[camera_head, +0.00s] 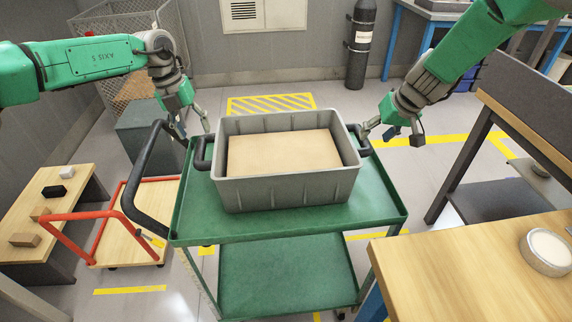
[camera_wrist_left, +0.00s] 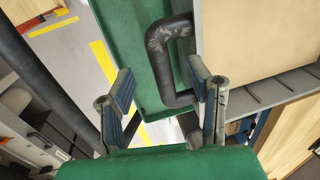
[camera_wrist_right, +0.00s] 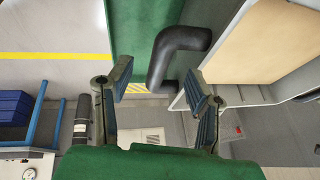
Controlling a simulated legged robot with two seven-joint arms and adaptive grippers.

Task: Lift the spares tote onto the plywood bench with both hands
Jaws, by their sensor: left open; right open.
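The spares tote (camera_head: 285,190) is a grey open box with a flat tan board or carton inside. It stands on the top shelf of a green cart (camera_head: 285,228) and has a black handle at each end. My left gripper (camera_head: 196,128) is open beside the left handle (camera_wrist_left: 158,50); in the left wrist view its fingers (camera_wrist_left: 162,100) are apart near that handle. My right gripper (camera_head: 390,133) is open at the right handle (camera_wrist_right: 182,42); its fingers (camera_wrist_right: 158,90) stand apart with the handle showing between and beyond them. The plywood bench (camera_head: 470,275) is at the front right.
A round white-topped tin (camera_head: 546,250) sits on the bench's right side. The cart's black push handle (camera_head: 140,185) rises at its left. A red-framed trolley (camera_head: 125,220) and a low wooden table (camera_head: 45,205) stand left. A dark cylinder (camera_head: 360,45) stands at the back wall.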

